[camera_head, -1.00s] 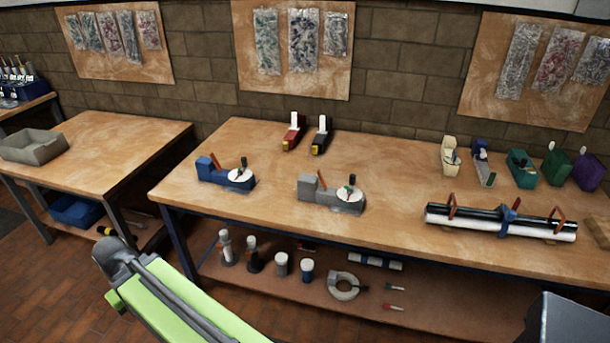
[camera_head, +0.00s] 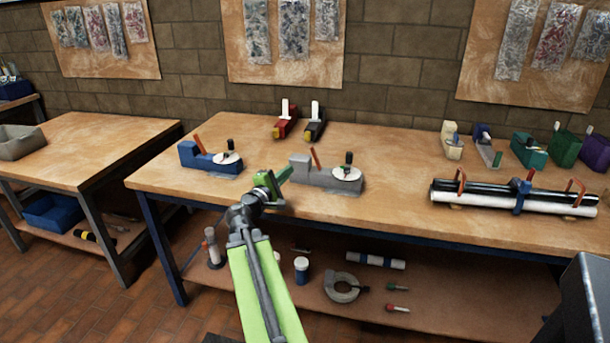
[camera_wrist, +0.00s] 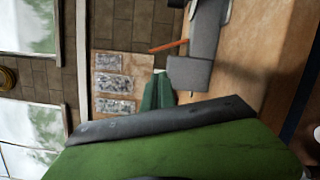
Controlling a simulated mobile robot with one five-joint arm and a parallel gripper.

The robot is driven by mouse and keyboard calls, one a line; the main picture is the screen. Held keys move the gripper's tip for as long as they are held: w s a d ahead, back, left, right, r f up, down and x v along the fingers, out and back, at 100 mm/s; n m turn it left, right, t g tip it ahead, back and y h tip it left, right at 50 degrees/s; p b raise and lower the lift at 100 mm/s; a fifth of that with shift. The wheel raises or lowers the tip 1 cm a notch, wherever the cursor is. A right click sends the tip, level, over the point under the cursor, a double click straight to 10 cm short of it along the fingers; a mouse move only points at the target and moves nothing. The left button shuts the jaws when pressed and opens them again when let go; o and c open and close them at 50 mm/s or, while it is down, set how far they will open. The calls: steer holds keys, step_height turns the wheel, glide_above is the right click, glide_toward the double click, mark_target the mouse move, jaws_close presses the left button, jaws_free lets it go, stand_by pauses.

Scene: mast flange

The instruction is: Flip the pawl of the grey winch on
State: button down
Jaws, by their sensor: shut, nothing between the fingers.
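The grey winch (camera_head: 322,182) sits near the front edge of the middle bench. Its orange pawl (camera_head: 315,158) leans up and to the left from the body. In the wrist view, which is turned sideways, the green fingers (camera_wrist: 158,92) show beside the grey winch body (camera_wrist: 190,73) and the orange pawl (camera_wrist: 168,46).
A blue winch (camera_head: 205,160) with its own orange lever stands to the left. Red (camera_head: 286,122) and black (camera_head: 315,124) devices stand behind. A black and white pipe assembly (camera_head: 510,196) lies to the right. Bench top right of the grey winch is clear.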

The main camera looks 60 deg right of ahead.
mark_target(304, 161)
steer(key=shift+s+d+r+n, duration=0.2)
steer(key=shift+d+r+n, duration=0.1)
steer(key=shift+d, duration=0.1)
steer(key=shift+d, duration=0.1)
steer(key=d, duration=0.6)
steer(key=d+r+p, duration=0.1)
steer(key=d, duration=0.2)
steer(key=shift+w+d, duration=0.35)
